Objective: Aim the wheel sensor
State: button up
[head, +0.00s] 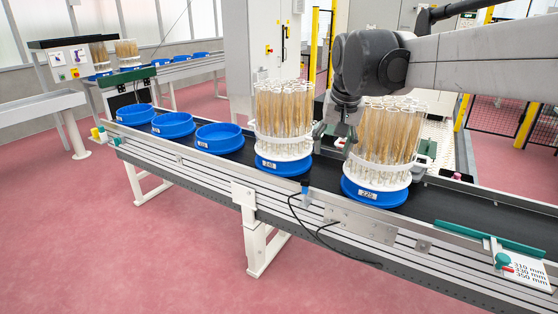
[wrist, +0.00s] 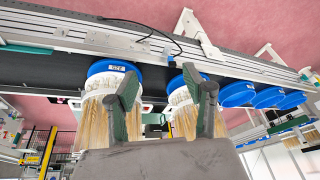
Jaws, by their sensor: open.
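A small blue sensor (head: 305,191) with a black cable sits on the conveyor's front rail, below and between the two loaded wheels. I take it for the wheel sensor; its exact aim is too small to tell. The left loaded wheel (head: 283,143), white with tubes of wheat ears, stands on a blue base. The right loaded wheel (head: 377,178) stands on a blue base labelled 225. My gripper (head: 333,138) is between and behind the two wheels. In the wrist view, its green-padded fingers (wrist: 167,88) are apart with nothing held between them. Contact with the wheels cannot be told.
Several empty blue bases (head: 219,137) stand on the black belt to the left. A white plate with height marks (head: 520,272) is at the right end of the rail. A second conveyor (head: 190,67) runs behind on the left. The pink floor in front is clear.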

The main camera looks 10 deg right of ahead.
jog(key=w, duration=0.9)
jog(key=m+g+p, duration=0.3)
jog(key=g, duration=0.1)
send_over(305, 180)
notch_tip(305, 180, down, 16)
notch_tip(305, 180, down, 13)
jog(key=shift+w+f+b, duration=0.1)
jog(key=shift+f+b, duration=0.1)
jog(key=shift+b, duration=0.6)
